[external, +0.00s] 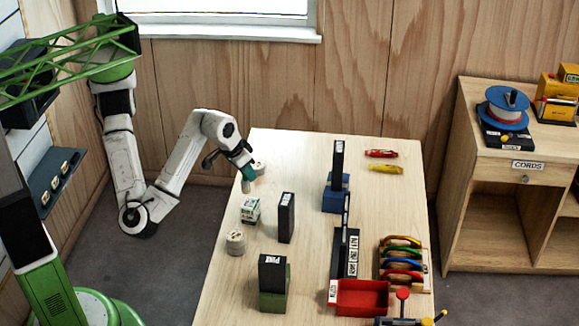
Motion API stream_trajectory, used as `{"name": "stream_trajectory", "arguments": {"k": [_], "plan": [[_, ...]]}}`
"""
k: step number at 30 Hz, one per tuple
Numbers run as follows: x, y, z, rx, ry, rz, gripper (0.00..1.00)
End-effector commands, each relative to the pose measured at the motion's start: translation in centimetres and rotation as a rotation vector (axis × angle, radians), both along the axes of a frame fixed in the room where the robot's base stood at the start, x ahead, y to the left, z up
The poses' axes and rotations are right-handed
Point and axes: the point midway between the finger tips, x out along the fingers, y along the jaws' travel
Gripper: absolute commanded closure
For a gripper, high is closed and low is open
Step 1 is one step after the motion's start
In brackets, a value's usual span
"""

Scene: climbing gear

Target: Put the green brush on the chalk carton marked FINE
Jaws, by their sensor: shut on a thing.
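My gripper (243,161) is at the far left part of the table, shut on a green brush (248,173). The brush hangs down from the jaws with a paler lower end, close to a pale round roll; I cannot tell whether it touches the table. A black-and-green carton (273,299) stands near the front of the table. White letters on its black upper part look like FINE, though they are small. My gripper is well behind this carton and slightly to its left.
A tall black block (286,218) and a small green-and-white box (250,211) stand between gripper and carton. A blue-based black holder (335,196), red tray (361,298) and coloured-ring rack (402,262) fill the right.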

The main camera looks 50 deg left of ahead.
Motion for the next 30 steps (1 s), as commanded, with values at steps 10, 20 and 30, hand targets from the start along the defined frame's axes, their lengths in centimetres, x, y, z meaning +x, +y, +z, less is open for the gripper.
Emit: {"name": "stream_trajectory", "arguments": {"k": [10,20,30], "plan": [[1.0,-0.5,-3.6,0.001,0.000,-0.001,1.00],[1.0,-0.5,-4.3,-0.001,0.000,0.001,1.00],[1.0,-0.5,-4.6,-0.001,0.000,0.001,0.60]]}}
